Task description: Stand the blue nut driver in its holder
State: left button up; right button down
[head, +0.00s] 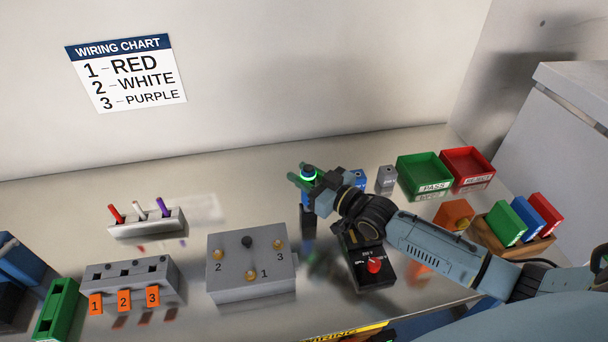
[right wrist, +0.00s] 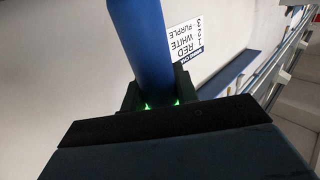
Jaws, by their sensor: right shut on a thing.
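The blue nut driver (head: 308,222) is in the grip of my right gripper (head: 304,180), above the bench behind the grey numbered box. My left gripper is out of view.
The grey numbered box (head: 250,275) stands in front, with a black switch box (head: 370,272) to its right. A small blue block (head: 359,179) and grey block (head: 386,179) stand behind my wrist. Green (head: 424,186) and red (head: 467,180) trays stand at back right.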

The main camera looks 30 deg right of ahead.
jog(key=shift+f, duration=0.2)
jog(key=c, duration=1.1)
grip_release()
jog(key=shift+r, duration=0.15)
jog(key=shift+s+d, duration=0.1)
jog(key=shift+s, duration=0.1)
jog(key=v, duration=1.1)
jog(key=shift+s+r, duration=0.1)
jog(key=shift+s, duration=0.2)
jog(key=shift+d, duration=0.1)
